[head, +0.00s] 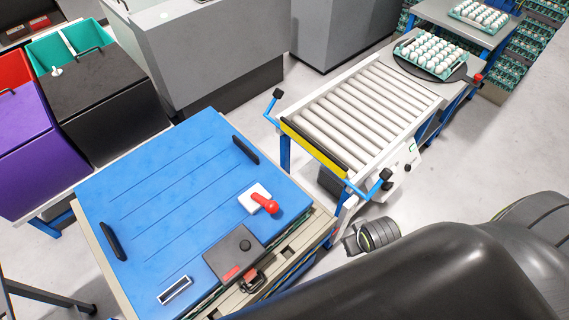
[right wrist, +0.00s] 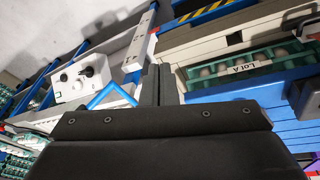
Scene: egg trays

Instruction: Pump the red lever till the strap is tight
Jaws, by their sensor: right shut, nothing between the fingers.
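A short red lever (head: 265,203) with a rounded end sits on a white base on the blue lid (head: 160,190) of a stack, near its right edge. I cannot make out a strap; only thin parallel lines show on the lid. In the right wrist view my right gripper (right wrist: 161,84) is shut and empty, its fingers in front of the stack's side. It is apart from the lever, which I cannot make out in that view. My right arm crosses the lower right of the head view. My left gripper is not in view.
A roller conveyor (head: 365,112) with blue handles stands right of the stack. An egg tray (head: 430,54) rests beyond it. Purple and black bins (head: 105,98) stand at left.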

